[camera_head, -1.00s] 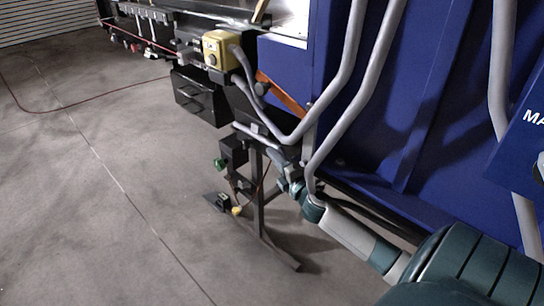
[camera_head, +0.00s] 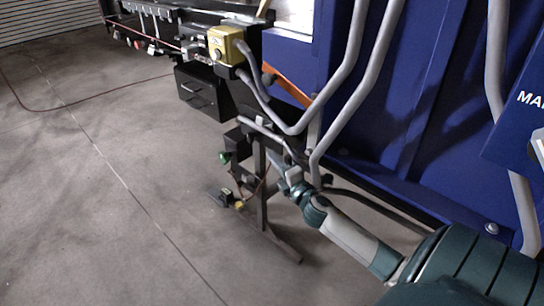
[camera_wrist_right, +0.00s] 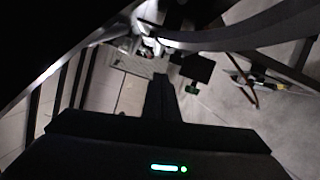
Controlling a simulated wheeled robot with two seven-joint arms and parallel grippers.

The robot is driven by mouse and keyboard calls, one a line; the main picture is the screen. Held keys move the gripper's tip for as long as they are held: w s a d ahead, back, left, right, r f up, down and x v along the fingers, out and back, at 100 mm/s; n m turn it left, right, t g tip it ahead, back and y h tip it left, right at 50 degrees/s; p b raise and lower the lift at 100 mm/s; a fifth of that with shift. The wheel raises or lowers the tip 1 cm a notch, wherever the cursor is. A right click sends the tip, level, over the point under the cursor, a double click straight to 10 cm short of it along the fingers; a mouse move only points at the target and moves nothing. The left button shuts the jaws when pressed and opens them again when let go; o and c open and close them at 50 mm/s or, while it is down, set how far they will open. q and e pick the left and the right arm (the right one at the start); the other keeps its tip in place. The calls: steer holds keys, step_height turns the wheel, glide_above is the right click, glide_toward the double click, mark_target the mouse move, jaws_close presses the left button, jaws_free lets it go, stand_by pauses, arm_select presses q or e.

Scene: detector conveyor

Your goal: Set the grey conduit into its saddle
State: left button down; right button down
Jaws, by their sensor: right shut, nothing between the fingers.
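A short grey conduit (camera_head: 264,132) slants down to the right below the dark machine body, with its lower end near my right gripper. A curved grey tube (camera_wrist_right: 235,38), perhaps the same conduit, crosses the top of the right wrist view. My right gripper (camera_head: 283,172) is just below the conduit's lower end; I cannot tell whether they touch. In the right wrist view, its fingers (camera_wrist_right: 160,88) are together and empty, apart from the tube in the picture. I cannot make out the saddle. My left gripper is out of view.
Long bent grey pipes (camera_head: 350,68) run in front of the blue panel (camera_head: 425,110) on the right. A yellow box (camera_head: 228,46) sits on the machine above a dark drawer unit (camera_head: 203,92). A black stand (camera_head: 262,205) stands on the floor near my gripper. Open floor lies left.

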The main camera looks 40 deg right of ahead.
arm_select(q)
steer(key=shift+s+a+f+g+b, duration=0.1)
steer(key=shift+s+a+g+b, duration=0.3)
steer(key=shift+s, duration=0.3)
arm_select(e)
steer(key=v, duration=0.7)
steer(key=shift+s, duration=0.4)
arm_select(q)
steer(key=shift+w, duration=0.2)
arm_select(e)
steer(key=shift+r, duration=0.1)
